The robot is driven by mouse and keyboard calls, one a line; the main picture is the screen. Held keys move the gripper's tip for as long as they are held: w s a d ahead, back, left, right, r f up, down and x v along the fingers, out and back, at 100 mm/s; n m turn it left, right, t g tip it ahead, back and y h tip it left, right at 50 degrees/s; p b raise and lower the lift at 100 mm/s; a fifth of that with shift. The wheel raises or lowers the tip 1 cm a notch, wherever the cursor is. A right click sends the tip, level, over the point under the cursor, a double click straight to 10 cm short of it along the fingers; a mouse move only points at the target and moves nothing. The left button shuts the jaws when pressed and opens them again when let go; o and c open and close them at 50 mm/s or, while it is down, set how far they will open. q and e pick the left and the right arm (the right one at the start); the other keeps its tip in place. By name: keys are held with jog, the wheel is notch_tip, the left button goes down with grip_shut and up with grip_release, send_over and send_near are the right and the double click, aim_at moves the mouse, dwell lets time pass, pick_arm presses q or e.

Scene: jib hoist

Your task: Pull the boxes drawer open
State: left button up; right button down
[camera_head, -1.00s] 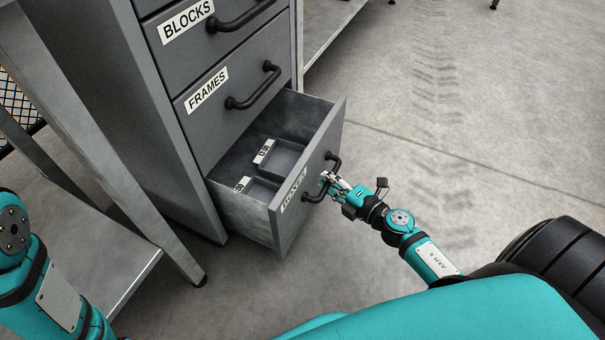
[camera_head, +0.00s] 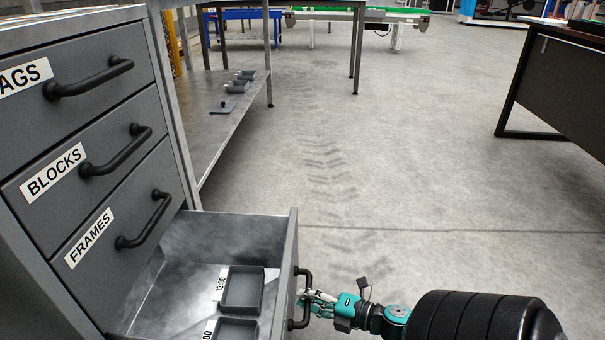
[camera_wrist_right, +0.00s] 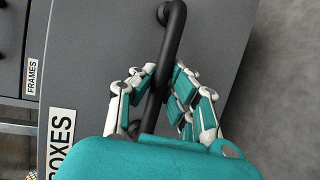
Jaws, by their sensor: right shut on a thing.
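The boxes drawer (camera_head: 290,262) is the lowest drawer of the grey cabinet and stands well open in the head view. Two small grey trays with time labels lie in it, one of them this tray (camera_head: 243,290). Its dark bar handle (camera_head: 304,298) is on the front, at the right. My right gripper (camera_head: 308,300) is at that handle. In the right wrist view the BOXES label (camera_wrist_right: 60,140) shows on the drawer front, and my right gripper (camera_wrist_right: 165,88) is shut around the black handle (camera_wrist_right: 172,45). My left gripper is out of view.
The closed FRAMES drawer (camera_head: 125,225) and BLOCKS drawer (camera_head: 95,170) are above. A metal shelf table (camera_head: 225,115) stands behind the cabinet. A dark desk (camera_head: 565,85) is at the upper right. The floor (camera_head: 400,170) between is clear.

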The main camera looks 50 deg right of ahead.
jog(key=c, duration=1.3)
grip_release()
jog(key=v, duration=1.2)
jog(key=shift+d+f, duration=0.1)
